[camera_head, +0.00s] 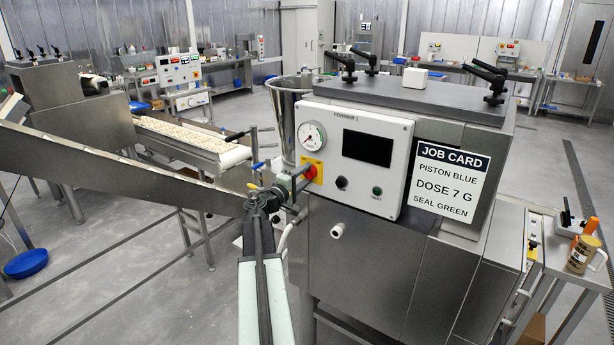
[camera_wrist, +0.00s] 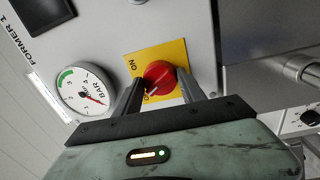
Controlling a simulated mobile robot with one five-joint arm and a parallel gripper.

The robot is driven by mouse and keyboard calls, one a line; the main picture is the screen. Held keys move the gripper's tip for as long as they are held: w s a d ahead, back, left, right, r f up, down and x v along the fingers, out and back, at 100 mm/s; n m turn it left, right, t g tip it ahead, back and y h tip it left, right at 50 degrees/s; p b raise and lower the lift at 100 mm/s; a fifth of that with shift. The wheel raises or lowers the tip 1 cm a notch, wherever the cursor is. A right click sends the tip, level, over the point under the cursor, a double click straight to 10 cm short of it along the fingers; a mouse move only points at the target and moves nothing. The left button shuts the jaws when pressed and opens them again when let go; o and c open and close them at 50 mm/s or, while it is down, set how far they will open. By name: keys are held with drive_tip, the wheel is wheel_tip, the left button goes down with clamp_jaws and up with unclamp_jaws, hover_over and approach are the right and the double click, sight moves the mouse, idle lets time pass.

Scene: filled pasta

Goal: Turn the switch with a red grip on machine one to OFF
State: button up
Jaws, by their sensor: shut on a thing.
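The switch's red grip (camera_wrist: 158,76) sits on a yellow plate (camera_wrist: 174,50) on the machine's front panel. It also shows in the head view as a red spot (camera_head: 311,172) on the panel's lower left. My gripper (camera_wrist: 160,84) has one finger on each side of the red grip and is shut on it. The word ON is readable on the plate to the left of the grip in the wrist view. Other lettering is partly hidden by grip and fingers. I cannot tell for certain which mark the grip points at.
The panel is labelled FORMER 1 and carries a pressure gauge (camera_wrist: 86,90) close to the switch. A dark screen (camera_head: 367,148) and a job card (camera_head: 450,178) are further right. A steel hopper (camera_head: 287,108) stands behind the panel's left edge. A conveyor (camera_head: 200,143) lies left.

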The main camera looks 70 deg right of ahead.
drive_tip(key=shift+a+n, duration=0.1)
drive_tip(key=shift+n, duration=1.3)
drive_tip(key=o, duration=1.4)
drive_tip(key=shift+f, duration=0.1)
drive_tip(key=shift+c, duration=0.2)
drive_tip(key=shift+n, duration=0.3)
drive_tip(key=v, duration=0.7)
drive_tip(key=shift+a+b, duration=0.3)
drive_tip(key=shift+a, duration=0.15)
